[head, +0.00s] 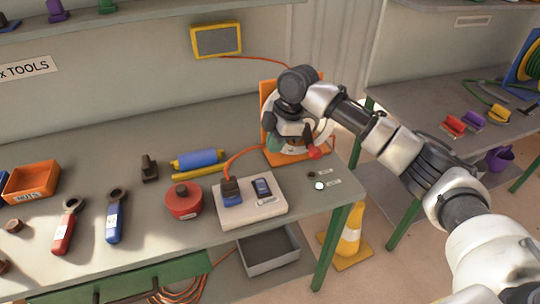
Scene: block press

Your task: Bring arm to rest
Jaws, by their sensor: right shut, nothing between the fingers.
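My right arm reaches in from the lower right over the bench's right end. My right gripper (306,138) points down in front of the orange block press (268,92). It is shut with nothing between its fingers. The press has an orange back plate and base, and a lever with a red knob (315,153) beside the gripper. The gripper and wrist hide much of the press, and I cannot tell whether the gripper touches it. My left gripper is not in view.
The bench (150,230) holds a white switch box (250,211), red round container (184,201), blue roller (197,160), orange bin (32,182) and red and blue tools. A grey tray (268,250) sits below.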

